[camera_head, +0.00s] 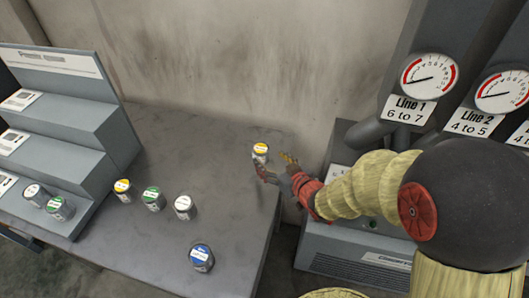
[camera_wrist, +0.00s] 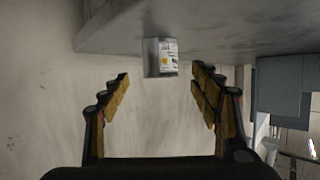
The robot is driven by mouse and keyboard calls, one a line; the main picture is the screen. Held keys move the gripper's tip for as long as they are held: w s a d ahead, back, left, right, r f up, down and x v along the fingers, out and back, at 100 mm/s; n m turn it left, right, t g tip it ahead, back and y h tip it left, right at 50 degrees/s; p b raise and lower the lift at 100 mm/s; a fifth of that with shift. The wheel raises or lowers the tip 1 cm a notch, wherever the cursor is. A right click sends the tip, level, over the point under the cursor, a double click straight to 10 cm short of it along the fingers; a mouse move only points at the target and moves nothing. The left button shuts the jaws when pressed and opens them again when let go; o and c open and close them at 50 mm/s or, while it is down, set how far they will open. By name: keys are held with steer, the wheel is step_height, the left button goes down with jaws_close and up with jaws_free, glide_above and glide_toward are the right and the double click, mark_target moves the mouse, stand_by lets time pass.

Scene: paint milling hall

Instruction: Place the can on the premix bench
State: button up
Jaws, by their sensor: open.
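A small can with a yellow lid (camera_head: 260,151) stands upright at the back right corner of the grey bench (camera_head: 205,140). My gripper (camera_head: 274,165) is open and empty just right of this can. In the wrist view the can lies ahead, lined up with the gap between the fingers, with no visible contact. Which surface is the premix bench, I cannot read for sure.
Other cans stand on the bench: yellow (camera_head: 123,190), green (camera_head: 153,199), white (camera_head: 184,207) and blue (camera_head: 201,257). A stepped grey rack (camera_head: 70,120) at left holds two cans. A grey machine with dials (camera_head: 430,75) stands at right; a wall lies behind.

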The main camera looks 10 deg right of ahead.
steer(key=v, duration=0.4)
steer(key=shift+p, duration=0.4)
steer(key=s+d+r+m+g+h, duration=0.3)
steer(key=s+d+r+h, duration=0.25)
steer(key=d+r, duration=0.5)
steer(key=s+a+r+g, duration=0.1)
steer(key=s+r+g, duration=0.1)
steer(key=s, duration=0.6)
steer(key=s+a+r+m+g, duration=0.1)
steer(key=s+r, duration=0.3)
steer(key=s, duration=0.4)
steer(key=shift+s+a+m+g, duration=0.25)
steer(key=shift+s+m+g, duration=0.05)
steer(key=shift+s+g, duration=0.1)
steer(key=shift+c, duration=0.4)
